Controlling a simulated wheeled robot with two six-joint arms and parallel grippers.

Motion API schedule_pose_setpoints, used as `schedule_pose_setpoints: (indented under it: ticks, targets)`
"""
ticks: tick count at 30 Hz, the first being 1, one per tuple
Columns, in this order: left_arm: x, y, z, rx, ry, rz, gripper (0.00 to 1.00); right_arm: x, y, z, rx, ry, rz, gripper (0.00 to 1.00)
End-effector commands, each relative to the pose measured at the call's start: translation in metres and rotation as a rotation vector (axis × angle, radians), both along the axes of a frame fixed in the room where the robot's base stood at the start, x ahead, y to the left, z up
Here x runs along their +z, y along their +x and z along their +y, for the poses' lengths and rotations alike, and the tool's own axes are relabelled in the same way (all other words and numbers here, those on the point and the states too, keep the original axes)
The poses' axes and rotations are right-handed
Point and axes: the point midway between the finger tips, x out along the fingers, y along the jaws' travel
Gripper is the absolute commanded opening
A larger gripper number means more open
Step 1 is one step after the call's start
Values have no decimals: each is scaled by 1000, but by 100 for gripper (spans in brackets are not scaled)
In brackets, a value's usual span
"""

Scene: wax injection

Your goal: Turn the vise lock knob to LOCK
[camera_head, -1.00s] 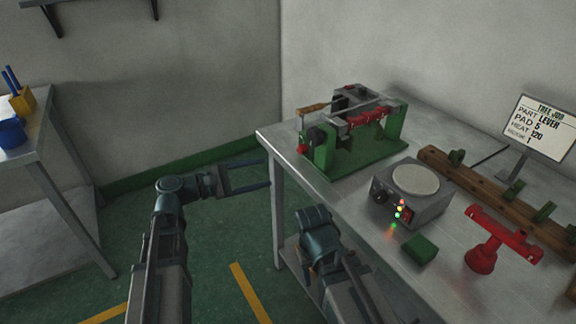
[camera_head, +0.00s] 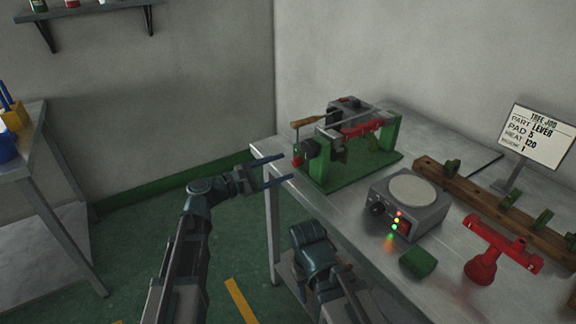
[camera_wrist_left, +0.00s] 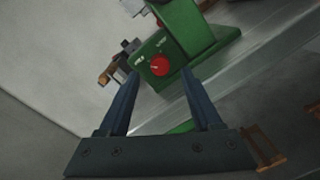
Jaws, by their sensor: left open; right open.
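The vise (camera_head: 350,150) is a green frame with a grey top on the left part of the metal table. Its red lock knob (camera_head: 298,161) is on the near left end. In the left wrist view the round red knob (camera_wrist_left: 160,65) sits on a green panel with white lettering too small to read surely. My left gripper (camera_head: 288,170) is open and empty, its fingers pointing at the knob from a short distance, apart from it. In the wrist view the knob lies ahead, between the fingertips. My right gripper (camera_head: 310,245) is low by the table's front edge; its fingers are hard to make out.
A grey heater box (camera_head: 410,205) with a round pad, a green block (camera_head: 418,263), a red stand (camera_head: 490,250) and a wooden rack (camera_head: 490,200) are on the table. A sign (camera_head: 537,135) stands behind. A side table (camera_head: 40,180) is at the left.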

Motion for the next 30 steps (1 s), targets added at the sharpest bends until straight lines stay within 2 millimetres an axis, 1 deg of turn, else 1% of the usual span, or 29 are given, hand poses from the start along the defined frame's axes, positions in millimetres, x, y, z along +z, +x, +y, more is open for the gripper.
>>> schedule_pose_setpoints:
  ticks: [1, 3, 7, 18, 20, 21, 23, 27, 29, 30]
  targets:
    - [0, 5, -7, -2, 0, 0, 66, 0, 0, 0, 0, 0, 0, 50]
    - [0, 9, -13, -1, 0, 0, 66, 0, 0, 0, 0, 0, 0, 50]
    - [0, 13, -21, -1, 0, 0, 66, 0, 0, 0, 0, 0, 0, 50]
    - [0, 14, -25, 0, 0, 0, 66, 0, 0, 0, 0, 0, 0, 50]
    - [0, 14, -25, 0, 0, 0, 57, 0, 0, 0, 0, 0, 0, 50]
    - [0, 14, -25, 0, 0, 0, 49, 0, 0, 0, 0, 0, 0, 50]
    - [0, 14, -24, 0, 0, 0, 39, 0, 0, 0, 0, 0, 0, 50]
    - [0, 14, -24, 0, 0, 0, 13, 0, 0, 0, 0, 0, 0, 50]
    - [0, 14, -24, 0, 0, 0, 3, 0, 0, 0, 0, 0, 0, 50]
    - [0, 14, -24, 0, 0, 0, 0, 0, 0, 0, 0, 0, 0, 50]
